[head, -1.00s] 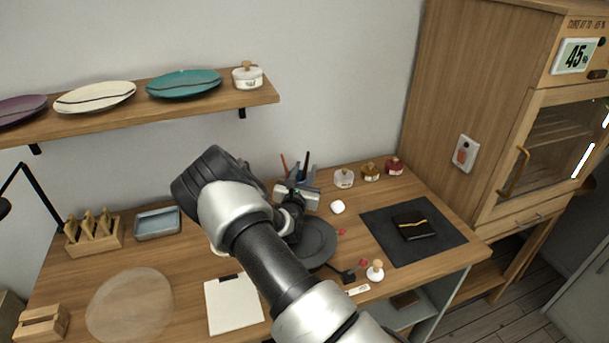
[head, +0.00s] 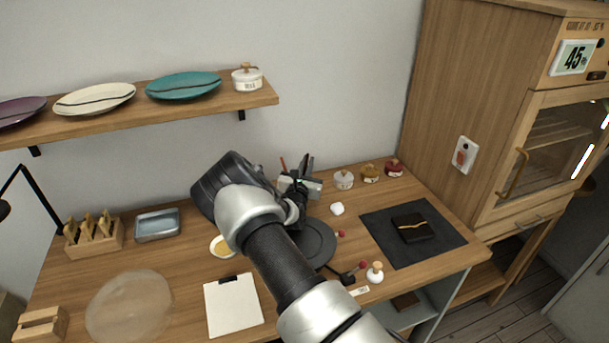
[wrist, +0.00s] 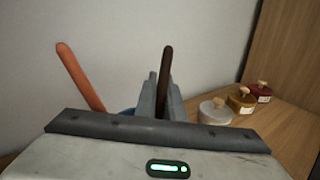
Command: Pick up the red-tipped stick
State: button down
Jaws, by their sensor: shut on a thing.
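Three lidded jars, white (head: 344,180), amber (head: 370,174) and red (head: 394,168), stand right of my gripper. A dark round plate (head: 318,243) lies below my arm. A dark mat (head: 440,240) bears a black block. The wall is close behind the holder.

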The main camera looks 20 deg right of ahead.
notch_tip(320, 180, up, 10)
dwell(0.6)
